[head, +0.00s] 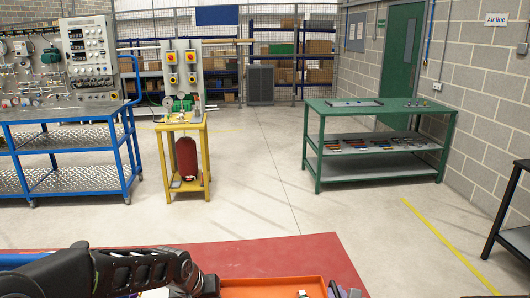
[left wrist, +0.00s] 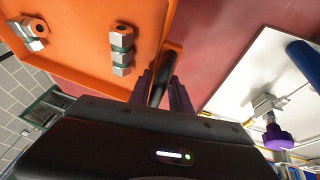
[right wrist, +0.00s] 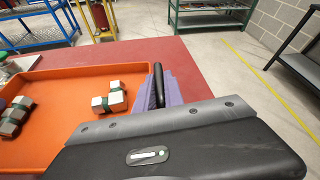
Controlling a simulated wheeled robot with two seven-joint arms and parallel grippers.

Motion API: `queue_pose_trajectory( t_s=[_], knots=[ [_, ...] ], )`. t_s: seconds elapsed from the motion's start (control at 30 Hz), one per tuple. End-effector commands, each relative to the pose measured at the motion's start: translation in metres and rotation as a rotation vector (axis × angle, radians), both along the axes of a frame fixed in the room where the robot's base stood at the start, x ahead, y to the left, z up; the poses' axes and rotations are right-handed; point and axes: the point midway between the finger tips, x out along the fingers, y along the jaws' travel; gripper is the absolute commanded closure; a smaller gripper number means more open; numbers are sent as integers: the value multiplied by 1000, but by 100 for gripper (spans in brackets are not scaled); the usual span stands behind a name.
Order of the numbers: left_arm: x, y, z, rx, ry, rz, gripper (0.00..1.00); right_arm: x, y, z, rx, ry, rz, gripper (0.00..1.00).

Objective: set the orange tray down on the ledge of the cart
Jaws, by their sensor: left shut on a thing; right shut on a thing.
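The orange tray (head: 270,287) shows at the bottom edge of the head view, mostly cut off. It also fills much of the left wrist view (left wrist: 80,50) and the right wrist view (right wrist: 70,82). Grey fittings with green bands (right wrist: 110,98) lie in it. My left gripper (left wrist: 162,88) is shut on the tray at a black handle on its side. My right gripper (right wrist: 162,88) is shut on the black handle at the opposite side; it shows at the head view's bottom edge (head: 342,291). A blue cart (head: 65,155) with metal shelves stands at the far left.
A red surface (head: 270,255) spreads under and beyond the tray. A yellow stand (head: 183,126) and a green bench (head: 380,108) stand farther back. A dark table (head: 515,240) is at the right. A white panel with a purple knob (left wrist: 277,136) is beside the left gripper. Open floor lies between.

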Motion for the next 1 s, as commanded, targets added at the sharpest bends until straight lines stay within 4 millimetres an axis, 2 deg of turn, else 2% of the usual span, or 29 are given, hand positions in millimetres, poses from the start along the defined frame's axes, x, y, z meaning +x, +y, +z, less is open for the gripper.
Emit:
queue_pose_trajectory(
  t_s=[0.37, 1.0],
  knots=[
    [10, 1, 8, -1, -7, 5, 100, 8, 0, 7, 0, 0, -1, 100],
    [71, 1, 62, -2, -6, 6, 100, 69, 0, 60, -1, -1, 1, 100]
  ],
)
